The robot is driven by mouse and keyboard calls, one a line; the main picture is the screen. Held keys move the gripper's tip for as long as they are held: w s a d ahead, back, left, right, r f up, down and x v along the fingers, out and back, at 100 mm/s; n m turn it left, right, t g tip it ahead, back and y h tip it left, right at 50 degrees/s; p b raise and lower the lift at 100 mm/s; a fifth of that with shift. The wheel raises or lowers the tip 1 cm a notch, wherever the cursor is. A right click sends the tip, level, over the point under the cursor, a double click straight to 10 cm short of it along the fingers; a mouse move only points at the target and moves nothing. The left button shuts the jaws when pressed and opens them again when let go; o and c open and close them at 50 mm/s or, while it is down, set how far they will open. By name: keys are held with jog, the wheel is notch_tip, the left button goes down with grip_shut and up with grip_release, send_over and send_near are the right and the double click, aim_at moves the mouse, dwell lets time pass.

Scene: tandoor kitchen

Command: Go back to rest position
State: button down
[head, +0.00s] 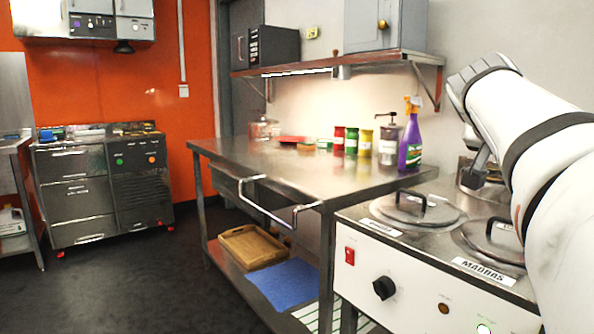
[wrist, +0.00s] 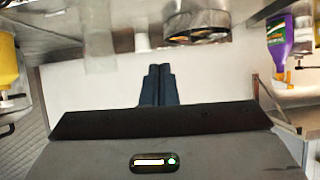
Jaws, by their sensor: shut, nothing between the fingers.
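My white arm enters at the right of the head view and rises above the counter. My gripper (wrist: 157,86) shows in the wrist view with its two dark fingers together and nothing between them. In the head view, the arm end hangs near the steel cooker, and its fingers cannot be made out clearly. The fingers appear clear of every object. No task object is named.
The cooker has two lidded wells, one lid (head: 418,207) nearer the steel table (head: 290,172). A purple spray bottle (head: 410,143), a pump bottle (head: 389,140) and coloured jars stand at the table's back. A wall shelf (head: 330,64) hangs above. Floor is clear left.

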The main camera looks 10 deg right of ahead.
jog(key=w+a+f+n+y+p, duration=0.15)
jog(key=a+n+y+p, duration=0.5)
jog(key=a+p, duration=1.05)
jog(key=s+a+f+n+g+y+p, duration=0.3)
jog(key=s+a+n+p, duration=0.3)
jog(key=s+a+p, duration=0.4)
jog(key=a+y+p, duration=0.1)
jog(key=a+p, duration=0.1)
jog(key=p, duration=0.2)
jog(key=shift+f, duration=0.3)
jog(key=shift+s, duration=0.1)
